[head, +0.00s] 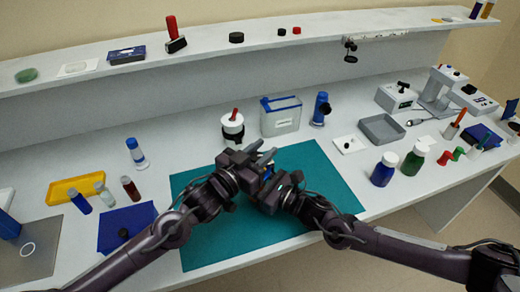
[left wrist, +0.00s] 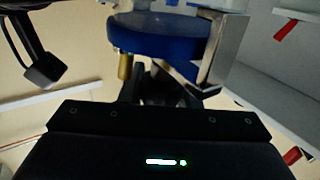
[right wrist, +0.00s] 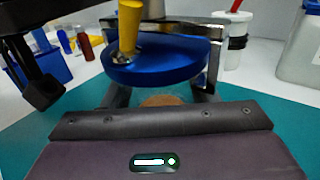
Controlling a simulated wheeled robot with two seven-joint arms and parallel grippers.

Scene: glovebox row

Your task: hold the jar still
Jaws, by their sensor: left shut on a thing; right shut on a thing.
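My left gripper (head: 262,158) and right gripper (head: 272,182) meet above the teal mat (head: 200,245); their arms mostly hide what they hold. In the left wrist view a round blue piece (left wrist: 160,35), apparently part of the jar, sits between the metal fingers. In the right wrist view the round blue piece (right wrist: 160,62) also sits between the fingers. The jar's full shape is hidden.
A white pot with a red handle (head: 232,125) and a clear bin with a blue edge (head: 281,116) stand behind the grippers. Blue and green bottles (head: 413,158) stand at the right. A yellow tray (head: 76,188) and vials are at the left. The mat's front is clear.

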